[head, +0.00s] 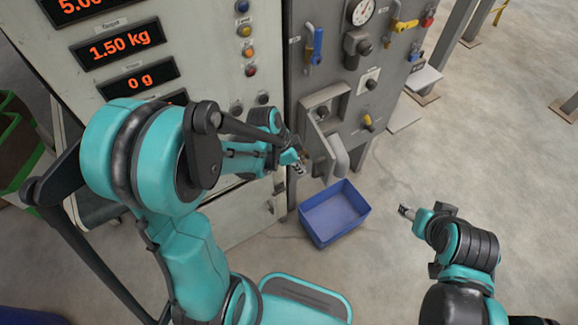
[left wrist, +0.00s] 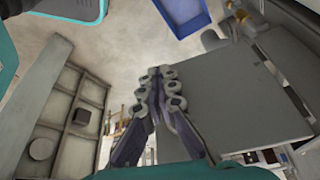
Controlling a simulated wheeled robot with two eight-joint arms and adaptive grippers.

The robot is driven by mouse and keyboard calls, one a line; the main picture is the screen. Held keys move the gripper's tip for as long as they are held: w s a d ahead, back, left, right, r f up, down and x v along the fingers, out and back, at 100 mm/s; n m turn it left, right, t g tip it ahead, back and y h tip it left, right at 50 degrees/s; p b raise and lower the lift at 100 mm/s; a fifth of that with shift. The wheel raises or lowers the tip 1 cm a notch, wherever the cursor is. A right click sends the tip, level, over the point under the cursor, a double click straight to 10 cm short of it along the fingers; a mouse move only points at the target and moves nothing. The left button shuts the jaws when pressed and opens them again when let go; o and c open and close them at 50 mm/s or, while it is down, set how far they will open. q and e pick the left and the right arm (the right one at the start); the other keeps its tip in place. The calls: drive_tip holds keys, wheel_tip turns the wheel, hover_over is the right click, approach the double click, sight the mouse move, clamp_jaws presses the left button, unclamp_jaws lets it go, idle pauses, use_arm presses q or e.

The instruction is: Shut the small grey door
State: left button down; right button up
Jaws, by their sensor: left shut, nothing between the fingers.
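The small grey door (head: 317,138) is on the front of the grey cabinet. It seems to stand out from its square frame, partly open, beside a curved grey spout. My left gripper (head: 299,168) is shut and empty, just left of and below the door, close to it; I cannot tell whether they touch. In the left wrist view the left fingers (left wrist: 166,76) are together with nothing between them, beside a large grey panel. My right gripper (head: 405,211) hangs over the floor at the right, away from the door. Its finger opening is too small to judge.
A blue bin (head: 334,212) stands on the floor below the spout (head: 341,157). A pale cabinet (head: 205,55) with red displays and buttons is at left. Valves, a gauge (head: 361,11) and knobs sit above the door. The floor right of the bin is clear.

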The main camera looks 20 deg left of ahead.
sight(313, 171)
use_arm(q)
drive_tip(key=shift+w+d, duration=0.4)
drive_tip(key=shift+d, duration=0.3)
drive_tip(key=shift+d, duration=0.1)
drive_tip(key=shift+w+d+n, duration=0.2)
drive_tip(key=shift+d+n, duration=0.3)
drive_tip(key=shift+d, duration=0.2)
drive_tip(key=w+d+n, duration=0.2)
drive_tip(key=d, duration=0.1)
drive_tip(key=w+d+n+t+y+b, duration=0.1)
drive_tip(key=d+n, duration=0.1)
drive_tip(key=shift+w, duration=0.1)
drive_tip(key=w+d+n+y, duration=0.3)
drive_tip(key=w+n+y, duration=0.2)
drive_tip(key=w+n, duration=0.9)
drive_tip(key=shift+w+d, duration=0.15)
drive_tip(key=shift+w, duration=2.9)
drive_tip(key=shift+r, duration=0.1)
drive_tip(key=shift+b, duration=0.3)
